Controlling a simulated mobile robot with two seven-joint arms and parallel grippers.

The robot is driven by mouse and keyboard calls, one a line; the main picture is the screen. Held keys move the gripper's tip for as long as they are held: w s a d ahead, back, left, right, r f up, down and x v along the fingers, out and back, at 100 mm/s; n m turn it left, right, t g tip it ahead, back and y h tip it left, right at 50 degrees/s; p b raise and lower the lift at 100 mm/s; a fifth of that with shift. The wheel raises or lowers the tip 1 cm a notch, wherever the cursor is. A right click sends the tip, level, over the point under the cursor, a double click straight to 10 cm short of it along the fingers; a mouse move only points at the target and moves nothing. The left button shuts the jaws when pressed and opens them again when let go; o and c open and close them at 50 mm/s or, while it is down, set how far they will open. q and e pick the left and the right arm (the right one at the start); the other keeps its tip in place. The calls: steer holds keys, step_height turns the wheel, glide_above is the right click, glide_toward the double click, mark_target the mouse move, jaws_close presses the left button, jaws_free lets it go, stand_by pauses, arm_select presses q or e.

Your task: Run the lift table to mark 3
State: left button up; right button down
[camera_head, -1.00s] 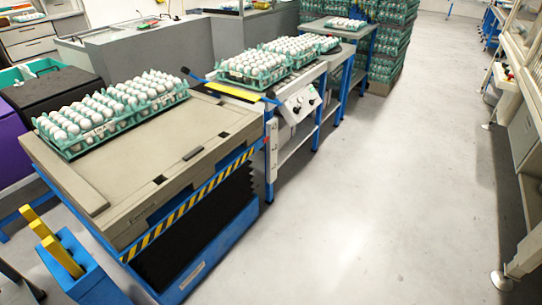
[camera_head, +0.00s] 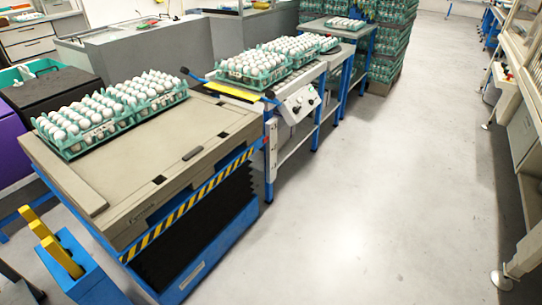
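The lift table (camera_head: 180,135) stands at the left front, with a beige top, a yellow-black striped edge and a black bellows (camera_head: 205,230) over a blue base. A teal tray of white eggs (camera_head: 75,150) lies on the back left of its top. A blue box with yellow levers (camera_head: 75,272) stands at its near left corner. A pale post (camera_head: 272,150) with small marks stands at its right corner; the marks are too small to read. Neither of my grippers is in view.
A bench with a control panel (camera_head: 298,103) and more teal egg trays (camera_head: 252,82) adjoins the table's far end. Stacked egg trays (camera_head: 393,40) stand at the back. The grey floor (camera_head: 390,180) to the right is clear, up to equipment along the right edge.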

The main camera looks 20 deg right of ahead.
arm_select(q)
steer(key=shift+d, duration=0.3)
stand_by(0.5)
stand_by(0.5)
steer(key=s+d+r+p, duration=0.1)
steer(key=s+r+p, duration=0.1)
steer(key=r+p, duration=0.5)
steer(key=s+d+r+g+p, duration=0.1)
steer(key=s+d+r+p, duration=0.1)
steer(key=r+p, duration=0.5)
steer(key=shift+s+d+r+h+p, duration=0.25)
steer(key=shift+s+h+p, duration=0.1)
steer(key=shift+p, duration=0.1)
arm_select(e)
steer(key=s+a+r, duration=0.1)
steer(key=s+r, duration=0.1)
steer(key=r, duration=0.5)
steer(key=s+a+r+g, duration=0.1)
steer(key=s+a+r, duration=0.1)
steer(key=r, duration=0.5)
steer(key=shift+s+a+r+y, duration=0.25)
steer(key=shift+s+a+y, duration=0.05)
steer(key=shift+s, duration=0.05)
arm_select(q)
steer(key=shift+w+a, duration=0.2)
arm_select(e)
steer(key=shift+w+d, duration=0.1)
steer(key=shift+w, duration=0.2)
